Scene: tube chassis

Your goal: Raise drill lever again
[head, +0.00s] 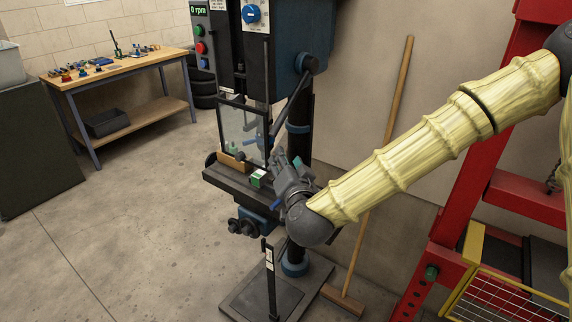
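The drill press (315,35) stands in the middle of the head view. Its black lever (291,95) runs from the hub (306,62) on the right side down and to the left. The lever's lower end is near my gripper (277,160), by the right edge of the clear guard (242,130). My gripper is above the right part of the drill table (225,177). Its fingers are small and partly overlapped by its own body. I cannot tell whether they touch the lever or how far apart they are.
A small green-and-white box (258,178) and a wooden piece (233,162) are on the drill table. A broom (385,140) leans on the wall behind my arm. A red frame (460,190) stands at right. A workbench (120,67) is at back left; the floor at left is clear.

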